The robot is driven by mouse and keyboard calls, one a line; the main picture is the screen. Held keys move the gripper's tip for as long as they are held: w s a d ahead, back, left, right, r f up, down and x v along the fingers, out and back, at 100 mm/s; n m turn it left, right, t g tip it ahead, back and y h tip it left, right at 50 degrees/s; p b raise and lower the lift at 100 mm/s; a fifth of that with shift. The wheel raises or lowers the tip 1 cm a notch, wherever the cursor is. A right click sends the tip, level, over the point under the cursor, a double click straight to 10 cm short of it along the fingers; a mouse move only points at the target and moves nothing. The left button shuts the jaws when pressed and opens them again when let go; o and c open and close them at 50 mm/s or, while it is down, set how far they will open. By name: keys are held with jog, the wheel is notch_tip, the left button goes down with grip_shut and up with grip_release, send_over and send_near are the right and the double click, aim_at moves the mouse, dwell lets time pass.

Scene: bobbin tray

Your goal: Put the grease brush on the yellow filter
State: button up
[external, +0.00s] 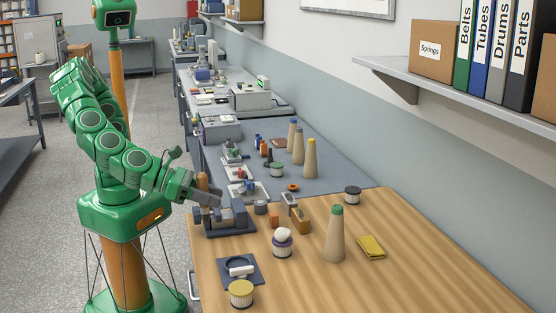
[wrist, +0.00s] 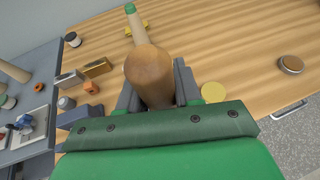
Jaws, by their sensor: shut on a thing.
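My gripper (wrist: 158,92) is shut on the grease brush, whose rounded brown wooden handle (wrist: 150,70) rises between the fingers in the wrist view. In the external view the brown handle (external: 203,181) stands up at my gripper, above the far left part of the wooden table; the bristle end is hidden. The yellow filter (external: 241,293) is a short white pleated cylinder with a yellow top near the table's front left. Its yellow top also shows in the wrist view (wrist: 213,92), right of the fingers. The brush is apart from it.
A dark vise-like device (external: 230,218) stands below my gripper. A dark mat with a white piece (external: 241,270), a purple-ringed filter (external: 282,248) with a white lump on top, a green-tipped cone (external: 335,238) and a yellow cloth (external: 371,247) stand or lie nearby. The table's right front is clear.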

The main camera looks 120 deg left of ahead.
send_over(248, 287)
jog(key=shift+f, duration=6.25)
jog(key=shift+f, duration=0.1)
jog(key=o, duration=1)
